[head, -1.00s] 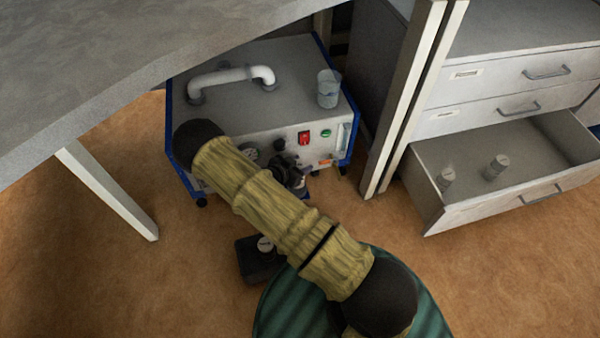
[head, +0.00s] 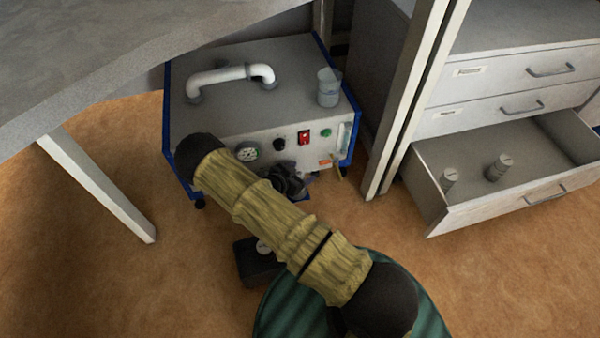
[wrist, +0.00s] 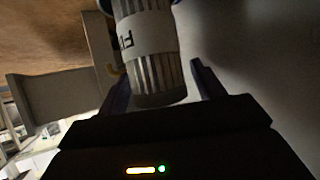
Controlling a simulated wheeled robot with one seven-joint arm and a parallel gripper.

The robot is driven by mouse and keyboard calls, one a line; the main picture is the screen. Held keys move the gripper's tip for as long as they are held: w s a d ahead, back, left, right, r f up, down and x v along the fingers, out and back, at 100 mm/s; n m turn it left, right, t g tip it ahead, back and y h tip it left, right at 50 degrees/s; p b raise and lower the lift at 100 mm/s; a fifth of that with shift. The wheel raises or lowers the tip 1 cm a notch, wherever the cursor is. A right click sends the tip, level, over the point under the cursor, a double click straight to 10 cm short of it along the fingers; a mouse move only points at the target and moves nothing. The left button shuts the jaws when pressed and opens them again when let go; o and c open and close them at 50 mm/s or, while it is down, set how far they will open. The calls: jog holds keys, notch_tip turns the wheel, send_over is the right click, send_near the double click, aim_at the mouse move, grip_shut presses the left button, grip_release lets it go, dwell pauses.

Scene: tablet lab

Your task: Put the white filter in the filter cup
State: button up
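The white filter (wrist: 150,62) is a pleated cylinder with a white lettered band, seen in the wrist view between my gripper's fingers (wrist: 160,68). The fingers stand apart at its near end, with a narrow gap visible on the right side.
The grey machine (head: 240,120) has a white pipe handle (head: 230,75) and a clear beaker (head: 328,88) on top. An open drawer (head: 500,205) at right holds two small cylinders. A dark block (head: 255,265) lies on the floor. A table (head: 100,60) overhangs at left.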

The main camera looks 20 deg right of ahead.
jog(key=shift+s+a+r, duration=0.1)
jog(key=shift+a+r, duration=0.05)
jog(key=shift+r, duration=0.2)
jog(key=p+v, duration=0.5)
jog(key=v, duration=0.6)
jog(key=shift+s+a, duration=0.25)
